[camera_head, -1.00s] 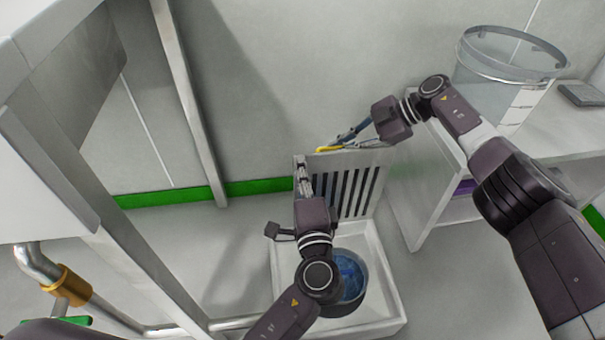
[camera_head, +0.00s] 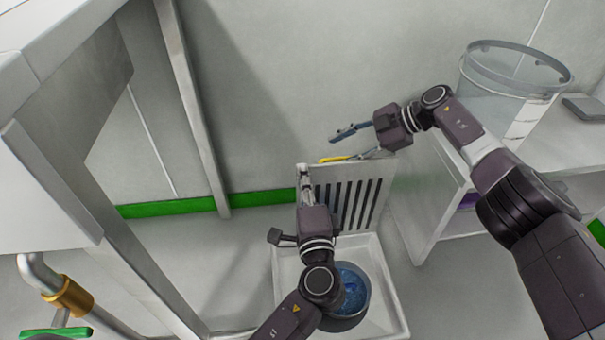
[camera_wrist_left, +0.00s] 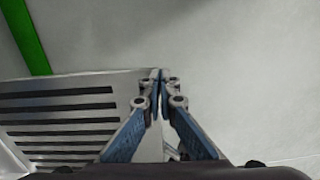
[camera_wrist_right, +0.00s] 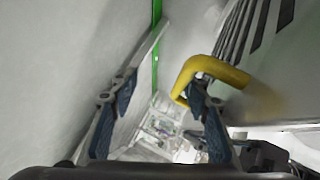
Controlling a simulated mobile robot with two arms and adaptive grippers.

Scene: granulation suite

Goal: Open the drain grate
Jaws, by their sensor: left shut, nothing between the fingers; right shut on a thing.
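The slotted drain grate (camera_head: 379,180) stands upright at the far side of the white drain basin (camera_head: 387,262). Its yellow handle (camera_head: 336,159) is at its top edge. My left gripper (camera_head: 304,170) is at the grate's left edge. In the left wrist view its fingertips (camera_wrist_left: 159,75) meet with nothing between them, beside the grate's edge (camera_wrist_left: 135,92). My right gripper (camera_head: 352,142) is at the top edge. In the right wrist view its fingers (camera_wrist_right: 165,90) are apart. The yellow handle (camera_wrist_right: 210,68) is by the right-hand finger; contact is unclear.
A dark pot with blue contents (camera_head: 352,290) sits in the basin, partly behind my left arm. A white shelf unit (camera_head: 440,200) stands to the right, with a clear bucket (camera_head: 512,75) on top. A metal frame leg (camera_head: 190,100) and a brass-collared pipe (camera_head: 70,296) are at left.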

